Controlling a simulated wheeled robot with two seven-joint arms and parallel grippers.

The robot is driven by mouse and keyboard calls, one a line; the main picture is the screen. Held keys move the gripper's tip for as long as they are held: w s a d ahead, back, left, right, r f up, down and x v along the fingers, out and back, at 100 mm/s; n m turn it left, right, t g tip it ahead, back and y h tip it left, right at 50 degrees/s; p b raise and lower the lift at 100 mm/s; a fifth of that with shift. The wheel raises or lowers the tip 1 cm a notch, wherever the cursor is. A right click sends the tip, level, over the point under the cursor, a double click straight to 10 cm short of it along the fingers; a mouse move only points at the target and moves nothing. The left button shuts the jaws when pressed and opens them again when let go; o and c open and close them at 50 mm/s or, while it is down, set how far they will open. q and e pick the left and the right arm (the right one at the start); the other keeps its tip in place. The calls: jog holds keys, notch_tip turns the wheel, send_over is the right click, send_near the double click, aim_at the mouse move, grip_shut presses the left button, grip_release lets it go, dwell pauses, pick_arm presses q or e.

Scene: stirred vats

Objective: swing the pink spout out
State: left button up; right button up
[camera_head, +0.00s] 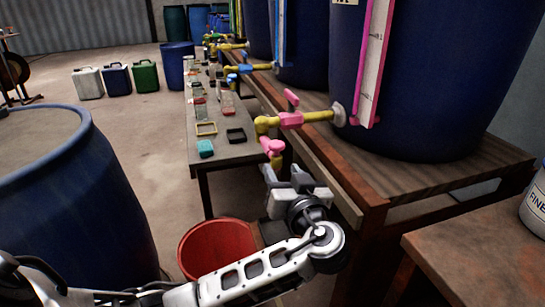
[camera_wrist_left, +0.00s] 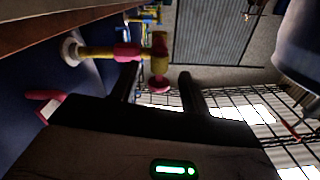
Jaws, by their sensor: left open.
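The pink spout (camera_head: 272,148) is the pink-tipped yellow outlet at the end of a yellow pipe (camera_head: 318,116) on the large blue vat (camera_head: 415,80). A pink valve (camera_head: 291,119) with its handle upright sits on that pipe. My left gripper (camera_head: 284,172) is open just below the spout's tip. In the left wrist view, the spout's pink tip (camera_wrist_left: 159,86) appears between the two dark fingers of my left gripper (camera_wrist_left: 158,78), with gaps on both sides. I cannot tell whether either finger touches it. My right gripper is out of view.
A red bucket (camera_head: 215,240) stands on the floor below. A blue barrel (camera_head: 75,215) is at left. A low bench (camera_head: 225,152) with small trays and jars runs beside the vat stand (camera_head: 440,175). Blue-handled and yellow taps (camera_head: 245,69) are farther back.

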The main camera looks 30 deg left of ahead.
aim_at(272, 153)
pick_arm(q)
jog(key=b+x, duration=0.1)
jog(key=x, duration=0.7)
jog(key=shift+w+a, duration=0.2)
jog(key=shift+w, duration=0.05)
